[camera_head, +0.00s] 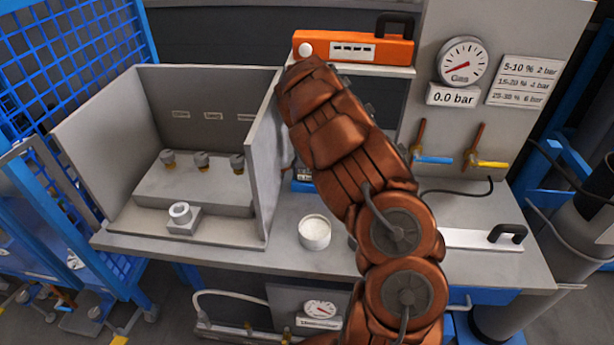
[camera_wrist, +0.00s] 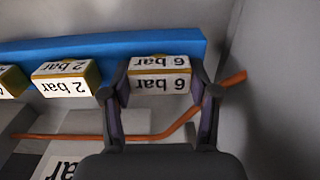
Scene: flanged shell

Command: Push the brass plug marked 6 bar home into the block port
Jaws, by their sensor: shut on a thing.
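In the wrist view the plug marked 6 bar (camera_wrist: 158,78), with white label faces and brass-coloured edges, sits at a blue rack (camera_wrist: 100,47). My gripper (camera_wrist: 160,98) is around it, one finger on each side, and shut on it. I cannot tell whether the plug is clear of the rack. In the head view my arm hides the gripper and the plug. A small grey block with a pale round port (camera_head: 180,212) stands at the front of the grey booth, its opening facing up.
A 2 bar plug (camera_wrist: 66,80) stands left of mine, with another at the edge. An orange strip (camera_wrist: 185,118) runs below. The booth's right wall (camera_head: 262,175) stands between my arm and the port block. A white cup (camera_head: 314,232) is on the bench; the gauge display (camera_head: 453,97) reads 0.0 bar.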

